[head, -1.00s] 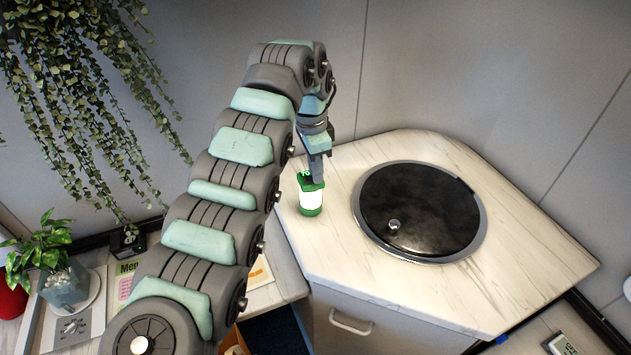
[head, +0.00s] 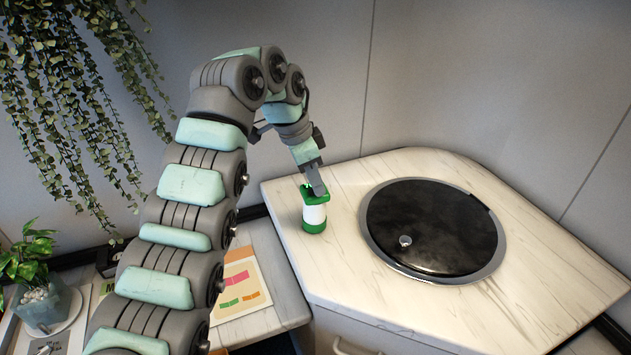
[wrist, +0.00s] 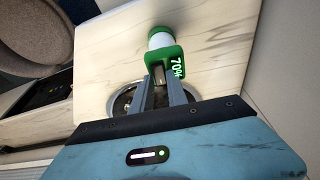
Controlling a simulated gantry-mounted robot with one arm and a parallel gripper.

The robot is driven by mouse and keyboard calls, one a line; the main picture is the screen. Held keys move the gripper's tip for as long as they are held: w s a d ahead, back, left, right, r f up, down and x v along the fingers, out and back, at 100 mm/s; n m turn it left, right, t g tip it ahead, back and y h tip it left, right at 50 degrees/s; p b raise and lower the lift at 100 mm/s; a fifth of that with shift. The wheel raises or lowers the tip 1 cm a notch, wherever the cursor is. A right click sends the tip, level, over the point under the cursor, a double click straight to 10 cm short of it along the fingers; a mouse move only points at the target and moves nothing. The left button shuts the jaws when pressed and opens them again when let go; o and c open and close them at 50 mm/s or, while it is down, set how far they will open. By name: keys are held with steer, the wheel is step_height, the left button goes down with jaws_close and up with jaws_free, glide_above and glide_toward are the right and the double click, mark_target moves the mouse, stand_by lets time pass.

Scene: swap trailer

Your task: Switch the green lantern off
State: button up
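The green lantern (head: 314,216) stands upright on the pale marbled counter (head: 330,265), left of a round black lid. It has a green top and base and a white middle, which looks pale and shaded rather than glowing. My gripper (head: 319,190) points down at the lantern's top. In the wrist view my gripper's fingers (wrist: 162,78) have a narrow gap between them, with the tips at the green top. Whether they grip a part there is unclear.
The round black lid (head: 435,225) with a metal rim lies on the counter to the right. A lower surface at left holds a paper with coloured notes (head: 238,287) and a potted plant (head: 40,290). Trailing leaves (head: 80,100) hang at upper left.

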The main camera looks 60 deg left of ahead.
steer(key=o, duration=0.4)
steer(key=shift+c, duration=0.2)
steer(key=shift+r, duration=0.1)
steer(key=shift+s+r, duration=0.15)
steer(key=shift+r, duration=0.35)
steer(key=p+v, duration=0.6)
steer(key=v, duration=0.3)
steer(key=shift+r, duration=0.3)
steer(key=shift+s, duration=0.1)
